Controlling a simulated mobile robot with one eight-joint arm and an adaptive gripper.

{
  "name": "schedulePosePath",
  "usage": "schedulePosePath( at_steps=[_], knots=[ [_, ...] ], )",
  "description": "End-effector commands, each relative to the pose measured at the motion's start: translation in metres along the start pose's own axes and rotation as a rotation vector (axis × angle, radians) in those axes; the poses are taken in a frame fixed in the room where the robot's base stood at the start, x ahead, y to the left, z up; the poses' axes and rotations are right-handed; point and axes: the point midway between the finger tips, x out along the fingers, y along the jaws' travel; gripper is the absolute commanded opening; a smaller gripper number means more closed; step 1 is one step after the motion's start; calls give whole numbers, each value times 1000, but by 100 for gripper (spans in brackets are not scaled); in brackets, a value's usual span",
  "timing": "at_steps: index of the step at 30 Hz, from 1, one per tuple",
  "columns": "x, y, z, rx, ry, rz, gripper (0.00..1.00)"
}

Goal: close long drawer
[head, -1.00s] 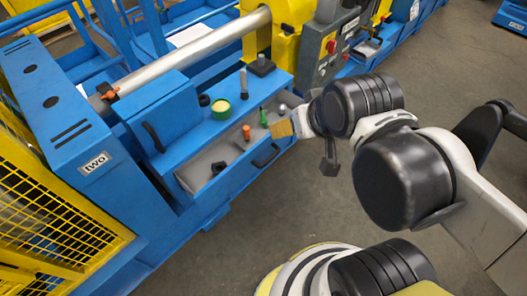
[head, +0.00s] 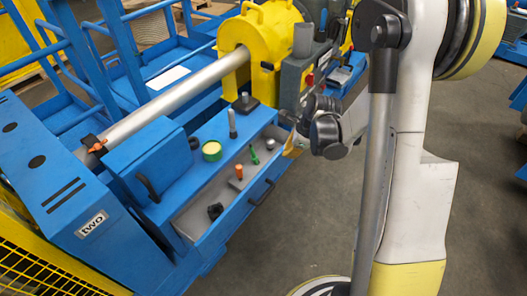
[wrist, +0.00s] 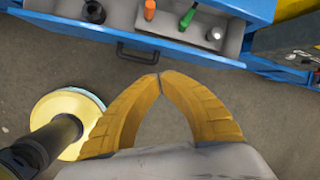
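The long blue drawer (head: 235,222) stands open at the front of the blue bench, and its grey inside shows. Its dark handle (head: 262,192) is on the front panel; the handle also shows in the wrist view (wrist: 137,53). My gripper (head: 290,151) is near the drawer's right end in the head view. In the wrist view its two yellow fingers (wrist: 159,76) meet at the tips with nothing between them. The tips are apart from the handle in that picture, below and to its right. The exact gap to the drawer front is hard to tell.
The drawer holds a black knob (head: 215,211), an orange-topped piece (head: 238,172), a green piece (head: 255,157) and a grey round piece (head: 270,143). A green-yellow roll (head: 211,151) sits on the bench top. Open floor (head: 300,225) lies in front.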

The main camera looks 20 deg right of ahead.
Motion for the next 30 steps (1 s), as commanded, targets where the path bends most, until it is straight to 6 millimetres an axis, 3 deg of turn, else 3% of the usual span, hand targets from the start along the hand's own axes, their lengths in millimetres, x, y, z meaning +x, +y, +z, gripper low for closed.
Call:
schedulePosePath(
  at_steps=[3,9,16,28,30],
  knots=[
    [39,-1,-23,216,-11,30,0],
    [71,4,-41,405,-18,59,0],
    [97,7,-42,423,-18,62,0],
    [181,11,-40,421,-18,61,0],
    [182,6,-27,419,-18,61,0]
  ],
)
